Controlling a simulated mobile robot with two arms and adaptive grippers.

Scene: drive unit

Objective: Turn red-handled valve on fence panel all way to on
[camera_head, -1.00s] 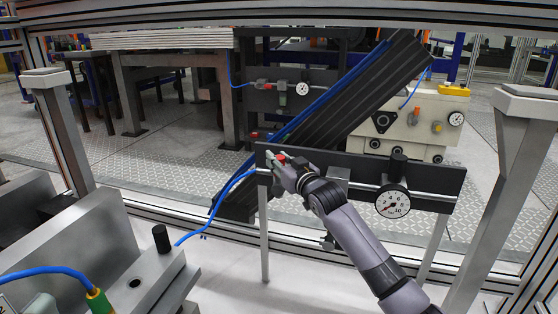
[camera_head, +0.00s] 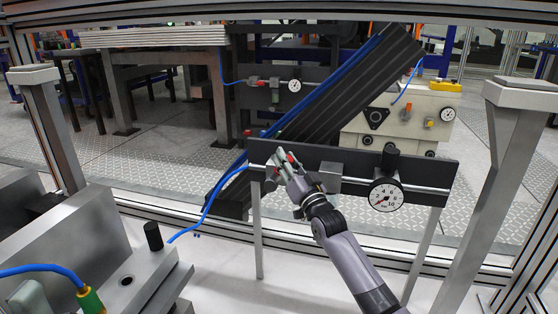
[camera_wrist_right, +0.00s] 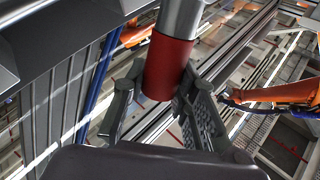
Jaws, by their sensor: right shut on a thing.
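The valve's red handle (camera_wrist_right: 167,68) sits between the two fingers of my right gripper (camera_wrist_right: 155,110) in the right wrist view, with a grey metal cylinder above it. In the head view, my right gripper (camera_head: 281,161) is at the left part of the dark fence panel (camera_head: 345,157), shut on the handle. Only a small red part of the handle shows there; the fingers and wrist hide most of the valve. My left gripper is not in view.
A round pressure gauge (camera_head: 385,195) hangs on the panel right of my right arm. A blue hose (camera_head: 212,195) runs from the panel's left end. A metal machine block (camera_head: 75,240) stands at the lower left. Aluminium posts frame the space.

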